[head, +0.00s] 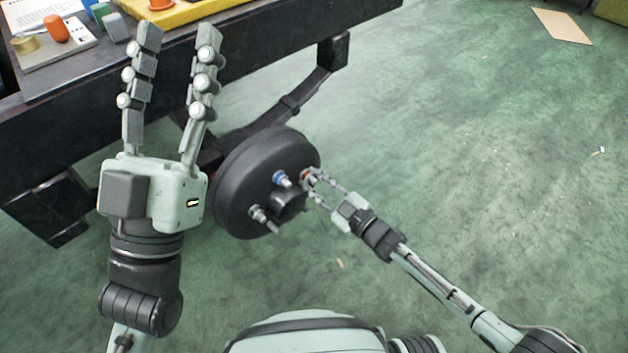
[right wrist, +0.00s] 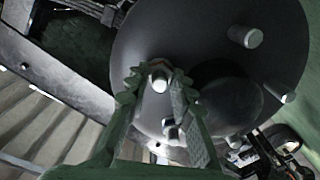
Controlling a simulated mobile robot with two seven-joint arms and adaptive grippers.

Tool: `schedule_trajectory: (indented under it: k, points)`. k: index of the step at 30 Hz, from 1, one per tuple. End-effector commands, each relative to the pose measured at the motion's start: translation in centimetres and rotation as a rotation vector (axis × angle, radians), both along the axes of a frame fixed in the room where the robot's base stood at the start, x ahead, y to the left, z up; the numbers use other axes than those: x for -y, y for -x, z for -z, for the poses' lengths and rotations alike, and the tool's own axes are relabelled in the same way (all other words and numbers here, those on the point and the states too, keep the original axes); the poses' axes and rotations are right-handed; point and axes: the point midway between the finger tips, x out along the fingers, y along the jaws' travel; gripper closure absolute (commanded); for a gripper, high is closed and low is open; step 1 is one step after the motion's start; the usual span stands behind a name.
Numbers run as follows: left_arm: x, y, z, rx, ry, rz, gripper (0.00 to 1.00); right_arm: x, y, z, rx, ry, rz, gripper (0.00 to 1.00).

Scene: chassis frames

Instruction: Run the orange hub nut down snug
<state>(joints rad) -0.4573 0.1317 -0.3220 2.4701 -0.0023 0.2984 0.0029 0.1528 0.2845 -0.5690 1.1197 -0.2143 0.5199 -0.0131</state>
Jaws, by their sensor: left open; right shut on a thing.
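The black hub (head: 240,190) faces me, with several studs standing out around its dark centre boss (head: 285,202). The orange hub nut (head: 305,174) sits on the stud at the right of the hub. My right gripper (head: 312,180) is shut on it, coming in from the lower right. My left gripper (head: 179,38) is open and empty, raised left of the hub.
The hub hangs on a black arm (head: 290,106) beside a dark bench (head: 70,85). The bench carries a yellow tray (head: 190,12), an orange cylinder (head: 55,28) and a gold ring (head: 25,43). The green floor at right is open, with a flat tan sheet (head: 562,27).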

Motion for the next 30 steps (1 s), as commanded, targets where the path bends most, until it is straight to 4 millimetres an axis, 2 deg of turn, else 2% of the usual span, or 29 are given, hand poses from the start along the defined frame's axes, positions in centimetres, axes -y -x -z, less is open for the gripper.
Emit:
schedule_trajectory:
  k: [7, 8, 13, 23, 30]
  points:
    - [0.0, 0.0, 0.0, 0.0, 0.0, 0.0, 0.56, 0.2, 0.2, 0.3, -0.004, 0.003, 0.0, 1.0]
    - [0.0, 0.0, 0.0, 0.0, 0.0, 0.0, 0.56, 0.2, 0.2, 0.3, -0.004, 0.003, 0.0, 0.76]
    - [0.0, 0.0, 0.0, 0.0, 0.0, 0.0, 0.56, 0.1, 0.1, 0.2, -0.003, 0.002, 0.0, 0.56]
    - [0.0, 0.0, 0.2, -0.005, -0.001, 0.001, 0.56, -0.1, 0.2, 0.1, 0.0, 0.0, -0.002, 0.56]
    - [0.0, 0.0, 0.1, -0.003, 0.0, 0.001, 0.56, 1.6, 2.3, 0.2, -0.003, 0.002, -0.002, 0.56]
